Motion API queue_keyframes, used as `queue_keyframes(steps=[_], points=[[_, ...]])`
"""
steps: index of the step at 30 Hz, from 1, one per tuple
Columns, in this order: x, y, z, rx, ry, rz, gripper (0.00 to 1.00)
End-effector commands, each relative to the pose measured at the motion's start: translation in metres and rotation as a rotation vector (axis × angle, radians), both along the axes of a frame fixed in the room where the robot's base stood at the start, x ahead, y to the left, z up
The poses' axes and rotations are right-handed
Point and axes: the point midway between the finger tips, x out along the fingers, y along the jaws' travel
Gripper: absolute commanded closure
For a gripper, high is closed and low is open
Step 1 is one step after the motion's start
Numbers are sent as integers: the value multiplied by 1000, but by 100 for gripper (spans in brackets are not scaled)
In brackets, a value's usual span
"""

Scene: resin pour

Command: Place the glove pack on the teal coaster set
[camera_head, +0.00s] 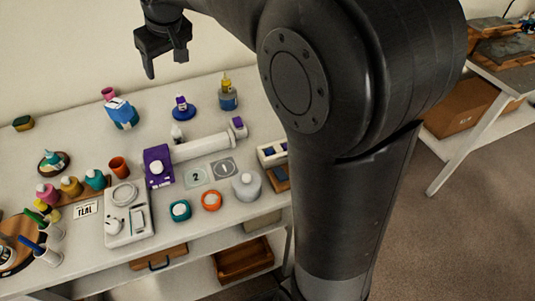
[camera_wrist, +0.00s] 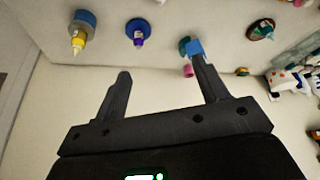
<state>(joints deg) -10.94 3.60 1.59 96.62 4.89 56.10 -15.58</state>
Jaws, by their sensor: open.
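A blue-and-white box, which looks like the glove pack (camera_head: 122,114), stands near the back left of the white table; in the wrist view part of it (camera_wrist: 192,47) shows beside the right finger. A small round teal piece with a pale top (camera_head: 180,210), possibly the teal coaster set, lies near the front edge, left of a similar orange one (camera_head: 211,200). I cannot tell for certain. My gripper (camera_head: 165,60) is open and empty, raised above the back of the table; its spread fingers show in the wrist view (camera_wrist: 165,85).
Bottles on round bases stand nearby: purple (camera_head: 182,105), yellow-topped (camera_head: 228,98), teal (camera_head: 53,160). A purple holder (camera_head: 158,167), white roll (camera_head: 203,145) and white tray (camera_head: 140,232) crowd the middle. Bare table lies left of the box.

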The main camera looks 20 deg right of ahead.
Motion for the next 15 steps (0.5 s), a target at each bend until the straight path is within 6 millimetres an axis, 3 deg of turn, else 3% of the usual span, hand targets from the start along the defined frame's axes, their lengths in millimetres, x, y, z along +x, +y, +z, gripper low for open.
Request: queue_keyframes(steps=[1,7,15], points=[[-21,-14,5,1,-7,-29,33],[-96,-57,7,6,-23,-144,33],[-198,-103,-20,20,-44,-297,33]])
